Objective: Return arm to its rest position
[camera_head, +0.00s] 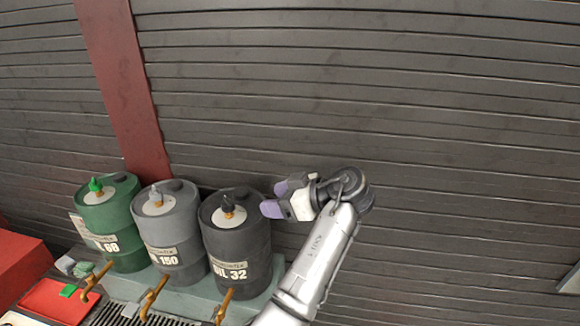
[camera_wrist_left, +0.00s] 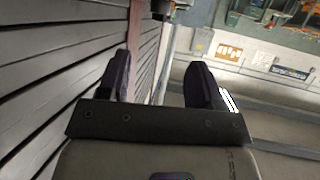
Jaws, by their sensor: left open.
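My left gripper (camera_head: 274,199) has purple finger pads and is held up beside the top of the dark OIL 32 barrel (camera_head: 238,250), at its right. I cannot tell whether it touches the barrel. The white and grey forearm (camera_head: 322,255) rises from the bottom edge to the wrist. In the left wrist view the two dark fingers of the left gripper (camera_wrist_left: 160,82) stand apart with nothing between them. My right gripper does not show in either view.
A grey OIL 150 barrel (camera_head: 172,230) and a green barrel (camera_head: 110,222) stand left of the dark one, with brass taps in front. A red tray (camera_head: 55,303) lies lower left. A dark slatted wall (camera_head: 400,100) is behind. Space right of the arm looks clear.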

